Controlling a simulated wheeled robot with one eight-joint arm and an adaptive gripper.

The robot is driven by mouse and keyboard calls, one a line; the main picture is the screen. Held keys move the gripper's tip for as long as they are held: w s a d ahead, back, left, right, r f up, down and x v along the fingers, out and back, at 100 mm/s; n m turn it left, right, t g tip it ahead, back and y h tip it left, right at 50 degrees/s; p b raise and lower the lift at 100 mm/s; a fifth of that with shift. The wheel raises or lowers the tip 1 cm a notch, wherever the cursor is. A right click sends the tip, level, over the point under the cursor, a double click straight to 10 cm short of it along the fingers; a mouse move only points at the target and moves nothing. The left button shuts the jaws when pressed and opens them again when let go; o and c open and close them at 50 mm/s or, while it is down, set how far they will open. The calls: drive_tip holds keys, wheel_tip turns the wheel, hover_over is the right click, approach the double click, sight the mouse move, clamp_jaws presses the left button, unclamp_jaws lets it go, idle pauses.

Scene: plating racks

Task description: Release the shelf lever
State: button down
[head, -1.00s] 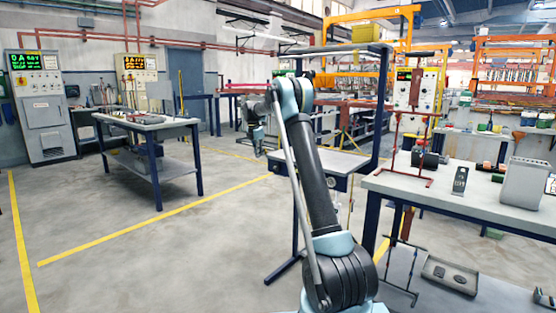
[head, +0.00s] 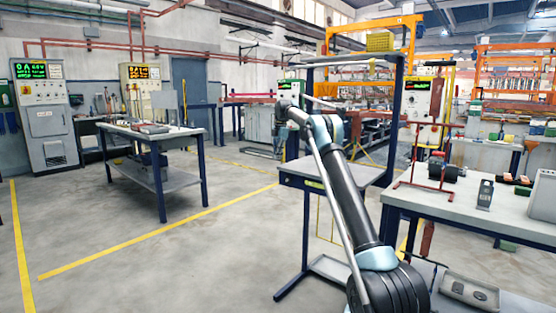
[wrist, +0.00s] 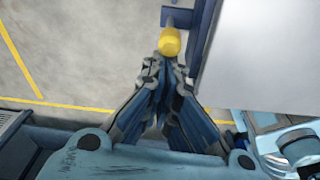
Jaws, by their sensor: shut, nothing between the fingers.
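A yellow knob (wrist: 170,42) on a dark blue stub shows at the top middle of the wrist view, beside a pale shelf panel (wrist: 262,55). I take it for the shelf lever. My gripper (wrist: 166,66) is shut and empty, with its fingertips just below the knob in the picture. I cannot tell whether they touch it. In the head view the blue-framed rack stands at centre right with a grey shelf (head: 350,174) at mid height. My arm reaches up in front of it; the fingers cannot be made out there, and neither can the knob for certain.
A workbench (head: 455,205) with a red stand (head: 436,150) and several parts is close on the right. Another table (head: 150,132) stands at the left, near a control cabinet (head: 44,115). Open floor (head: 150,270) with yellow lines lies at the front left.

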drive_tip(key=shift+w+d+r, duration=0.1)
drive_tip(key=shift+w+d, duration=0.15)
drive_tip(key=shift+w, duration=0.05)
